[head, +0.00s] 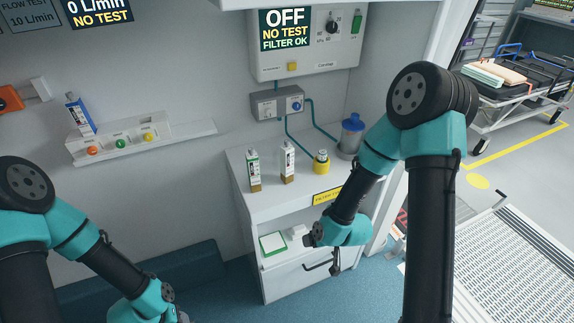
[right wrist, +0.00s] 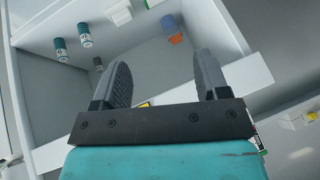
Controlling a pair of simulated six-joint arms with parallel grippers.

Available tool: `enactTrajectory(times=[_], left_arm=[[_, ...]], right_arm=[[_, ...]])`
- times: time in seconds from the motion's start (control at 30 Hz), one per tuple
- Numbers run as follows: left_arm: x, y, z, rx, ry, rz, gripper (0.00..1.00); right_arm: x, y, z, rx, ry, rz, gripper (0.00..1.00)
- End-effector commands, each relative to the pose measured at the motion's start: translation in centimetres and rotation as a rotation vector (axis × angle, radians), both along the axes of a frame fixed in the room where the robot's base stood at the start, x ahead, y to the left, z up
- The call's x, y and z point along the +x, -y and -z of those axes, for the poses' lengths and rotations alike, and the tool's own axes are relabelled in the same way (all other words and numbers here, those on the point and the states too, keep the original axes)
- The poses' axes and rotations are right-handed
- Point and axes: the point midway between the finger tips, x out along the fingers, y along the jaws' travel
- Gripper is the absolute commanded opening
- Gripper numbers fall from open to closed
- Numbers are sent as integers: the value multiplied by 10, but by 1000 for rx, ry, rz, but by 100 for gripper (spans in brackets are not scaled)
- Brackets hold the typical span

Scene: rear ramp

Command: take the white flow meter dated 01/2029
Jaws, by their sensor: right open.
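Two upright white meter-like units, the left one (head: 253,170) and the right one (head: 287,162), stand apart on the white counter (head: 270,205), each with a brownish lower end. A blue-and-white unit (head: 80,115) stands on the wall shelf at left. No date is readable on any of them. My right gripper (head: 334,262) is low in front of the counter, below and to the right of both white units. In the right wrist view its jaws (right wrist: 161,64) are open with nothing between them. My left arm reaches the bottom edge; its fingers are out of view.
A yellow-capped item (head: 321,162) and a blue-lidded jar (head: 352,135) stand right of the white units. Hoses hang above from the wall outlet (head: 278,104). In the right wrist view, teal-capped vials (right wrist: 61,49) and an orange item (right wrist: 176,39) sit in a white-walled compartment (right wrist: 35,100).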

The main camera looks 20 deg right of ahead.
Motion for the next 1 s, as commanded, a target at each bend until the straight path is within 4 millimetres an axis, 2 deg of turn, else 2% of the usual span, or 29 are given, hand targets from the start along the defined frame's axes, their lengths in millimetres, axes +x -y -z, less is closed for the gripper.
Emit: enactTrajectory(times=[0.03,0.2,0.4,0.5,0.6,0.7,1.0], left_arm=[[0,0,0,0,0,0,43],[0,0,0,0,0,0,43],[0,0,0,0,0,0,43],[0,0,0,0,0,0,43],[0,0,0,0,0,0,43],[0,0,0,0,0,0,43],[0,0,0,0,0,0,43]], right_arm=[[12,3,-21,-10,73,-10,68],[43,9,-91,-47,309,-43,68],[64,16,-178,-94,582,-77,68],[67,18,-214,-115,689,-89,68],[68,19,-235,-128,755,-95,68],[68,19,-245,-134,785,-99,68],[69,19,-245,-134,785,-99,68]])
